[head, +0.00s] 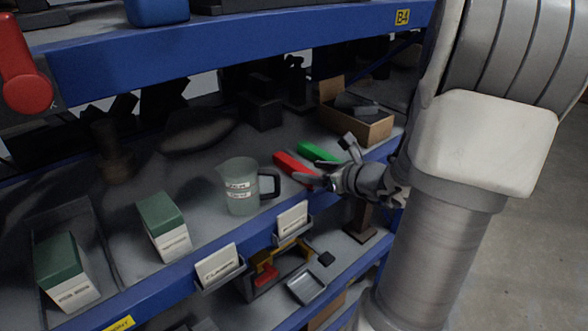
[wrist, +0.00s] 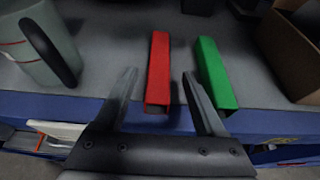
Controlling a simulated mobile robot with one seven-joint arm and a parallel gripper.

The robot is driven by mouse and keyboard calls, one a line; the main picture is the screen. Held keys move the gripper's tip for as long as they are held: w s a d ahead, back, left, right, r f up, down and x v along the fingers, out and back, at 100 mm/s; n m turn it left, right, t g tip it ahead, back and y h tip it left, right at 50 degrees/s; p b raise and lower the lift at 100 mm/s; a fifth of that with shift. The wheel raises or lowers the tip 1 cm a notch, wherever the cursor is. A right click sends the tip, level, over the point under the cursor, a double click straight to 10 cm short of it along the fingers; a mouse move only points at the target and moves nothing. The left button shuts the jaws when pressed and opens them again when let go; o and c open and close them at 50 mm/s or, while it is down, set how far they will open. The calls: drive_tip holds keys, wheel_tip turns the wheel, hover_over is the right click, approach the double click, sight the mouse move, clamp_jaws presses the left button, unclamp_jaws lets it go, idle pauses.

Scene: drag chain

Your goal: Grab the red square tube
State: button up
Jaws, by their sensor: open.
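The red square tube (wrist: 158,72) lies on the grey shelf with its open end toward my gripper, near the shelf's front edge. It also shows in the head view (head: 291,166), partly hidden by my gripper. My gripper (wrist: 158,88) is open. In the wrist view one finger shows on each side of the tube's near end, with gaps between fingers and tube. In the head view my gripper (head: 325,178) reaches in from the right. I cannot tell whether the fingertips are level with the tube.
A green square tube (wrist: 214,72) lies close to the right of the red one. A measuring jug (head: 240,187) stands to the left, its dark handle toward the tubes. A cardboard box (head: 372,128) is at the right. The blue shelf edge (wrist: 265,122) runs below my gripper.

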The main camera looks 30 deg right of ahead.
sight(300, 168)
drive_tip(key=shift+x, duration=3.1)
drive_tip(key=shift+w+a+r, duration=0.1)
drive_tip(key=shift+r, duration=0.1)
clamp_jaws()
